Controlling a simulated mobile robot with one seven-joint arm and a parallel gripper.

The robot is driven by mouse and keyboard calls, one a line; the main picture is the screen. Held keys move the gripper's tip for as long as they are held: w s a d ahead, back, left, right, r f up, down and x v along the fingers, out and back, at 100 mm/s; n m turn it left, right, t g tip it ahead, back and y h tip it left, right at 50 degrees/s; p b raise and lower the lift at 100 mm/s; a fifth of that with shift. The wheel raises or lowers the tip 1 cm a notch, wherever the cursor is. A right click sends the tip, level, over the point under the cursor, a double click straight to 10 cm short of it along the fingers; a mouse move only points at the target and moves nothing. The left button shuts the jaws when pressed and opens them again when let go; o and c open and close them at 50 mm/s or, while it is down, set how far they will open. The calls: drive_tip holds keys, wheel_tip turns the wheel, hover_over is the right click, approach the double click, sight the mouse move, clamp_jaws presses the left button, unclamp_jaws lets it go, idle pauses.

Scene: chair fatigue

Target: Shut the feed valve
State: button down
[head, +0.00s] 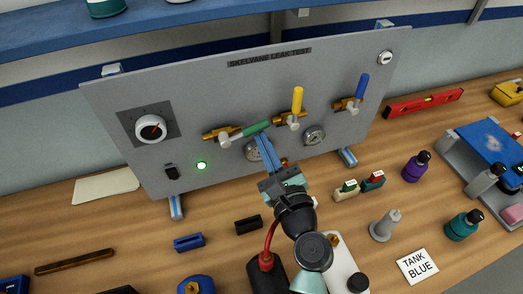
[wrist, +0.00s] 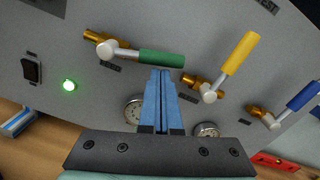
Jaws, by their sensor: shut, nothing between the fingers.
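A grey upright panel (head: 225,90) titled "SKELVANE LEAK TEST" carries three brass lever valves. The left valve has a green handle (head: 243,134) lying nearly level, pointing right; it also shows in the wrist view (wrist: 160,58). The middle valve has a yellow handle (head: 297,101) pointing up, tilted right in the wrist view (wrist: 239,53). The right valve has a blue handle (head: 362,87) pointing up.
Two gauges, left (wrist: 136,110) and right (head: 314,135), sit below the valves, the left partly behind my fingers. The panel has a dial (head: 150,129), a lit green lamp (head: 201,166) and a black switch (head: 172,173). Bottles and small blocks stand on the wooden bench (head: 130,225).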

drive_tip(key=r+n, duration=0.1)
drive_tip(key=n, duration=0.1)
drive_tip(key=r+n, duration=0.1)
drive_tip(key=n, duration=0.1)
drive_tip(key=shift+a+r, duration=0.2)
drive_tip(key=shift+r, duration=0.05)
drive_tip(key=s+a+r+n, duration=0.1)
drive_tip(key=a+r+n, duration=0.3)
drive_tip(key=n, duration=0.6)
drive_tip(key=shift+s+r+n+g, duration=0.2)
drive_tip(key=shift+s+n+g, duration=0.05)
drive_tip(key=shift+n+g, duration=0.15)
drive_tip(key=shift+a, duration=0.15)
